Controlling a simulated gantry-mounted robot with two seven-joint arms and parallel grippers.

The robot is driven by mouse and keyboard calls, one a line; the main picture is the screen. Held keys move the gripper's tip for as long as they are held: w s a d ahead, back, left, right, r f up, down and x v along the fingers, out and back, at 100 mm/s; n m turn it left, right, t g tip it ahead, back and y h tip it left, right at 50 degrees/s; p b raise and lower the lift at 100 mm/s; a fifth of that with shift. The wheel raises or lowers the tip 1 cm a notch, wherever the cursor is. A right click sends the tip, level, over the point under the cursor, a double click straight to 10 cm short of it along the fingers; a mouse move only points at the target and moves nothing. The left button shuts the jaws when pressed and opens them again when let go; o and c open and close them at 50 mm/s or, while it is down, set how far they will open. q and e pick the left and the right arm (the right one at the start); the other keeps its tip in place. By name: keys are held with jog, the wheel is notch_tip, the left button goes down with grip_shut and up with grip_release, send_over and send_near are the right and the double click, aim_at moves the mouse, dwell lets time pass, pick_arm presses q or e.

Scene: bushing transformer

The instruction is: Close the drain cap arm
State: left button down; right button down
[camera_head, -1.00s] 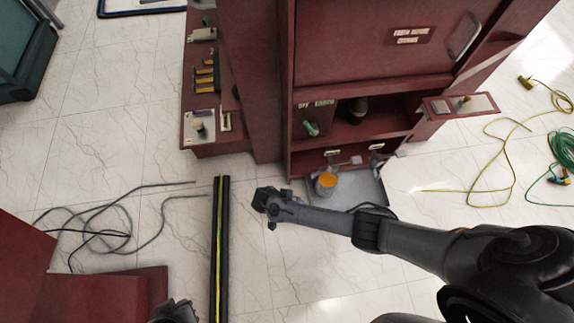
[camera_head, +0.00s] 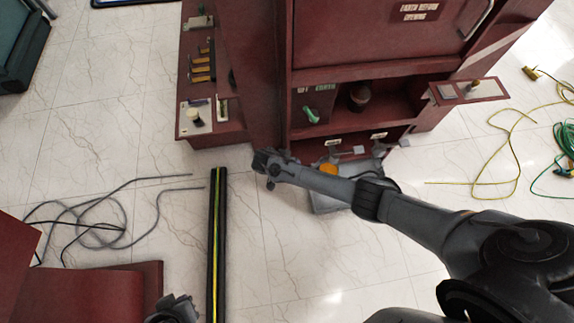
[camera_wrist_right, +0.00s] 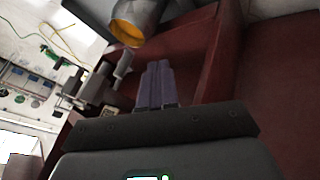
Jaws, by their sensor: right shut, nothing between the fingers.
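A grey drain pipe with an orange inside (camera_head: 328,169) is low on the maroon cabinet, partly hidden behind my right arm in the head view. In the right wrist view its orange mouth (camera_wrist_right: 127,33) is open, at the top. Grey jointed metal pieces, which look like the drain cap arm (camera_wrist_right: 98,84), lie left of my fingers. I cannot tell the cap's exact position. My right gripper (camera_wrist_right: 158,68) is shut and empty, its tips below and right of the pipe mouth. It shows at the arm's end in the head view (camera_head: 264,163). My left gripper (camera_head: 173,308) is barely visible.
The maroon cabinet (camera_head: 375,50) has open shelves and a side ledge (camera_head: 468,90). A black-and-yellow strip (camera_head: 217,245) and grey cables (camera_head: 95,225) lie on the floor. Yellow and green cables (camera_head: 515,150) lie at right. Pale floor is clear between strip and cabinet.

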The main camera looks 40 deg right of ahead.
jog(key=shift+s+d+r, duration=0.1)
jog(key=shift+s+d, duration=1.25)
